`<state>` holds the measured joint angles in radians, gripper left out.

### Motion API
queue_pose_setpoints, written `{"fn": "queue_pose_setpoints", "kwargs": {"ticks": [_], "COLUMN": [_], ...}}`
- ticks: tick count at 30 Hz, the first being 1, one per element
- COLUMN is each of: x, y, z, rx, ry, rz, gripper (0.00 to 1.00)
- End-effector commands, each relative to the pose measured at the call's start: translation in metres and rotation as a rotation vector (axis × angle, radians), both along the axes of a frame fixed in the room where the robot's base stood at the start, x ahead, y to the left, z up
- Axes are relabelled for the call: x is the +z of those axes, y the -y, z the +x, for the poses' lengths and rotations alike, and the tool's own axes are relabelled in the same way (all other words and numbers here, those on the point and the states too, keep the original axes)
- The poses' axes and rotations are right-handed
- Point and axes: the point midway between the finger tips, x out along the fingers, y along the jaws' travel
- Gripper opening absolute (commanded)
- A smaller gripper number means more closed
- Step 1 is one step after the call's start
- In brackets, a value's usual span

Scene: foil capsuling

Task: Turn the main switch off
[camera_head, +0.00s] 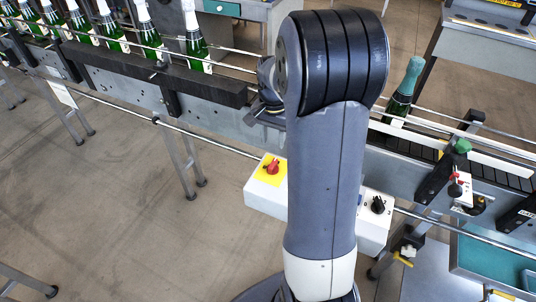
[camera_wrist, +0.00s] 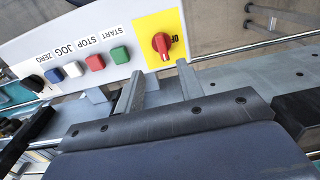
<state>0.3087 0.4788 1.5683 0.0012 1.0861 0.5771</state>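The main switch is a red rotary knob (camera_head: 271,167) on a yellow plate at the left end of a white control box (camera_head: 258,198). My gripper (camera_wrist: 159,72) is open and empty. Its two fingers are apart, and the knob shows just beyond the tips, in line with the gap and nearer the right finger. I see no contact.
Green, red, white and blue buttons (camera_wrist: 95,62) sit along the box beside the switch, with a black knob (camera_head: 377,205) at its other end. A conveyor (camera_head: 200,77) with several green bottles runs behind my arm. The floor at the left front is mostly clear.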

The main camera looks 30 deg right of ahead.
Motion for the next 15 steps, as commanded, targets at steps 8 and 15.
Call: {"fn": "queue_pose_setpoints", "kwargs": {"ticks": [8,15], "x": [-0.023,-0.069], "y": [0.006,0.005], "z": [0.004,0.003], "rx": [-0.024,-0.023], "ry": [-0.014,-0.014], "rz": [0.003,0.003], "gripper": [0.36,0.36]}}
